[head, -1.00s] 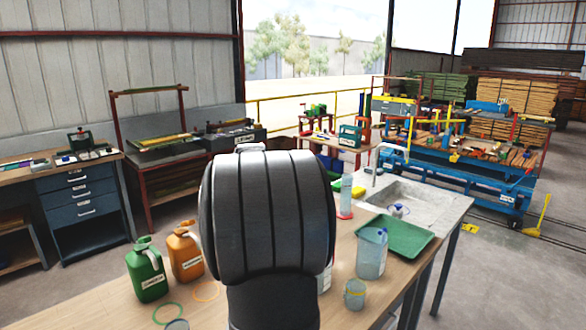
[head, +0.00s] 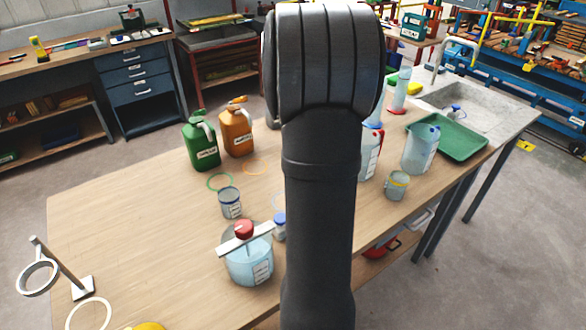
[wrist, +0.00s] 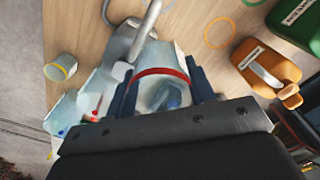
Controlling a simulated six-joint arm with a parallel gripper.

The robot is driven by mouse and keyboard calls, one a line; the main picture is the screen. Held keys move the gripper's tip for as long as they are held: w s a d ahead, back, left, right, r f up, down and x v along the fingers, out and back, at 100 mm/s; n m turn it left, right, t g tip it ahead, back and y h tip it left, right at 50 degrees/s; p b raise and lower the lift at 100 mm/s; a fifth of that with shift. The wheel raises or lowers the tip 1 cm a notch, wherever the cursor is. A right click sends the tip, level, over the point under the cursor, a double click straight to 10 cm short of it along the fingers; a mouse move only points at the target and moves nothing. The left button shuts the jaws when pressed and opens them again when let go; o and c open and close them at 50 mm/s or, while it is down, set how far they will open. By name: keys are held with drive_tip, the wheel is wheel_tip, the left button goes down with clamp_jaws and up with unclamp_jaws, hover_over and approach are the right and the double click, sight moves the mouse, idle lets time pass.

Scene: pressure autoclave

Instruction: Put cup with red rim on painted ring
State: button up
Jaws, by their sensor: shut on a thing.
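The cup with the red rim (wrist: 160,73) shows in the wrist view as a pale, clear cup between the two dark blue fingers of my gripper (wrist: 160,88), which is shut on it. In the head view my own arm hides the gripper and the cup. Several painted rings lie on the wooden table: a green ring (head: 220,182), an orange ring (head: 256,166), a pale ring partly behind my arm (head: 277,203) and a white ring (head: 88,314) at the front left. The orange ring also shows in the wrist view (wrist: 219,33), above and right of the held cup.
Green (head: 201,146) and orange (head: 237,133) jugs stand behind the rings. A grey cup (head: 231,204) and a red-knobbed vessel (head: 248,262) stand nearer. Right of my arm are a yellow-rimmed cup (head: 397,187), a clear jug (head: 420,150) and a green tray (head: 466,141).

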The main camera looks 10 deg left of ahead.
drive_tip(key=s+a+f+n, duration=0.3)
drive_tip(key=a+f+n, duration=0.1)
drive_tip(key=a+f, duration=0.5)
hover_over(265, 191)
drive_tip(key=shift+n, duration=0.4)
wheel_tip(265, 191, down, 8)
drive_tip(key=shift+d+r, duration=0.1)
drive_tip(key=shift+r, duration=0.1)
drive_tip(key=shift+f, duration=2)
drive_tip(key=shift+f, duration=0.2)
drive_tip(key=o, duration=0.9)
drive_tip(key=shift+o, duration=0.2)
drive_tip(key=shift+r, duration=0.1)
wheel_tip(265, 191, up, 11)
drive_tip(key=shift+o, duration=0.6)
drive_tip(key=shift+r, duration=0.6)
